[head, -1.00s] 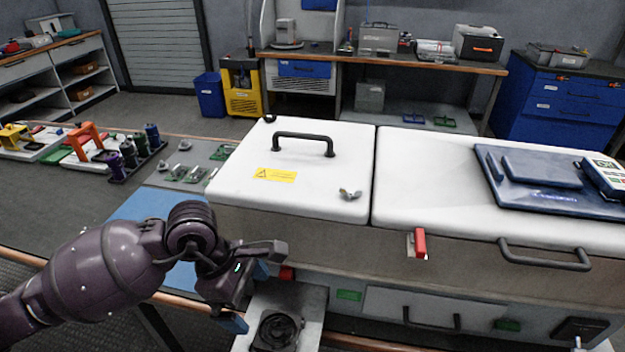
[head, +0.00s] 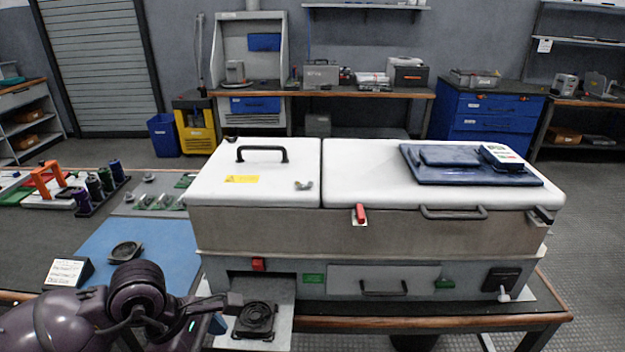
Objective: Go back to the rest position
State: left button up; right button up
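My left arm comes in at the bottom left, and my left gripper (head: 215,318) is at its end, beside the pulled-out tray at the cabinet's lower left. Whether its fingers are open or shut does not show clearly. My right gripper is out of the picture. The capacitor bank cabinet (head: 370,235) stands on the workbench with both white lids (head: 258,190) closed. A black fan-like part (head: 255,318) lies on the pulled-out tray (head: 280,295). A red switch (head: 360,214) is on the cabinet's front.
A blue mat (head: 100,235) with another round black part (head: 125,251) lies left of the cabinet. A small sign (head: 68,272) stands at the mat's front. Several capacitors (head: 95,188) stand farther left. A blue case (head: 460,170) lies on the right lid. Floor right of the bench is clear.

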pick_arm(q)
jog(key=s+d+r+n+t+h, duration=0.3)
jog(key=d+r+n+h, duration=0.2)
jog(key=d+n+h, duration=0.65)
jog(key=a+f+n+t+y, duration=0.35)
jog(key=a+n+t, duration=0.2)
jog(key=n, duration=0.55)
jog(key=w+a+f+n+t+y, duration=0.1)
jog(key=a+f+n+t+y, duration=0.25)
jog(key=a+n, duration=0.45)
jog(key=a+f+n+t+y, duration=0.3)
jog(key=a+n+t+y, duration=0.15)
jog(key=n, duration=0.85)
jog(key=s+a+f+n+g+y, duration=0.2)
jog(key=s+f+n, duration=0.3)
jog(key=f, duration=0.1)
jog(key=s+a+f+n+g+y+p, duration=0.1)
jog(key=s+f+n+g+y, duration=0.1)
jog(key=s+f+n, duration=0.3)
jog(key=shift+a+f+g+y, duration=0.35)
jog(key=shift+f+g, duration=0.15)
jog(key=shift+g, duration=0.15)
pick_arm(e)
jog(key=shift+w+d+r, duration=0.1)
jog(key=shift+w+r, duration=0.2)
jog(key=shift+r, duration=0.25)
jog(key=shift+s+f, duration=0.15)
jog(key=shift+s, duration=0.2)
